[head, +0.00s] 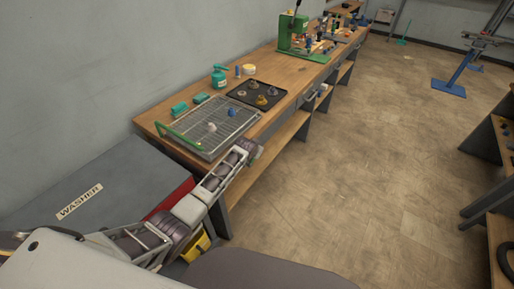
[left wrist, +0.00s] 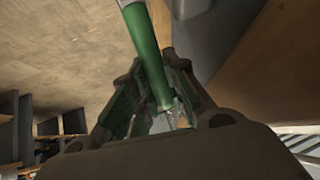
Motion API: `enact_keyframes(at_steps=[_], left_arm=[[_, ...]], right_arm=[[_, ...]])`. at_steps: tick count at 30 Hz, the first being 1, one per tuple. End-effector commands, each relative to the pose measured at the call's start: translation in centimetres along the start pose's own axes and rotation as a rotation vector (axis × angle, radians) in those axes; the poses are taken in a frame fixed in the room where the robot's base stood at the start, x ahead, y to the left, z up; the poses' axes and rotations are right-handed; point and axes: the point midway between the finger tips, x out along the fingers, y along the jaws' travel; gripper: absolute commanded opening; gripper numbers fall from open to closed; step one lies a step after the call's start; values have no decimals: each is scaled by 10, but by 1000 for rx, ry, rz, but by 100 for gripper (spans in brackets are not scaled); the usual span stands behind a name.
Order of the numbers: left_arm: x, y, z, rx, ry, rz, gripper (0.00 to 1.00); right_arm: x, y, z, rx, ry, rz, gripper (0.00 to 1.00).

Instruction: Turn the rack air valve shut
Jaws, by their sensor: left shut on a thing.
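My left gripper (left wrist: 158,112) shows in the left wrist view with its green-padded fingers closed around a green bar (left wrist: 146,45). The bar runs up out of the fingers to the top edge. I cannot tell whether it is the air valve's handle; its far end is out of view. In the head view my left arm reaches to the bench's front edge beside the wire rack (head: 197,140), and its fingers cannot be made out. A green rail (head: 180,138) lies along the rack's left end. My right gripper is in neither view.
The wooden bench (head: 268,70) holds a black mat (head: 243,95) with small parts, a teal spray bottle (head: 218,77) and a green press (head: 296,35). A grey washer (head: 110,180) stands at left. The floor (head: 370,150) right of the bench is clear.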

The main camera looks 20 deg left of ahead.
Motion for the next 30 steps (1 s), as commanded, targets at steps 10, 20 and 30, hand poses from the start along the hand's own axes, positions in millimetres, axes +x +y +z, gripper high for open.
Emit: enact_keyframes(at_steps=[10, 20, 30], left_arm=[[5, 4, 4, 27, -134, 0, 0], [14, 6, 9, 52, -259, 0, 0], [22, 8, 12, 71, -354, 0, 0]], right_arm=[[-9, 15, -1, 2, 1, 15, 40], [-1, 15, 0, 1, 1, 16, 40], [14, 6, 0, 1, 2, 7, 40]])
